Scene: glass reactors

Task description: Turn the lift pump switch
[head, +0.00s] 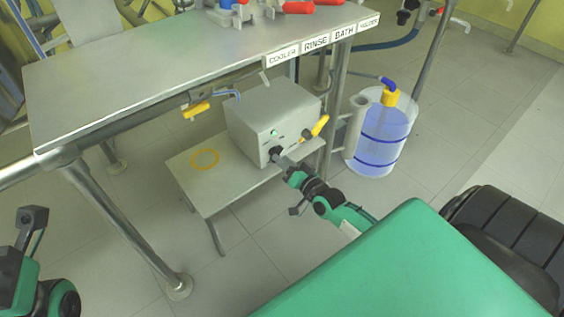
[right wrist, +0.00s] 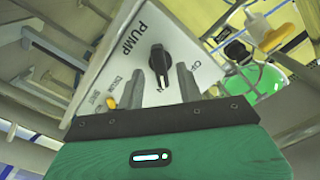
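The lift pump is a grey box (head: 270,112) on a low shelf under the steel table in the head view. Its front carries a small lit green lamp (head: 274,132) and a black rotary switch (head: 276,151). In the right wrist view the switch (right wrist: 159,64) sits on a pale panel (right wrist: 146,32) lettered PUMP. My right gripper (head: 281,159) is at the switch. In the right wrist view its two fingers (right wrist: 161,78) are apart on either side of the knob, with visible gaps. My left arm shows at the lower left of the head view, but its fingers are not visible.
A yellow-handled valve (head: 319,126) sticks out beside the pump's front. The table (head: 150,75) overhangs the pump. The floor in front is clear.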

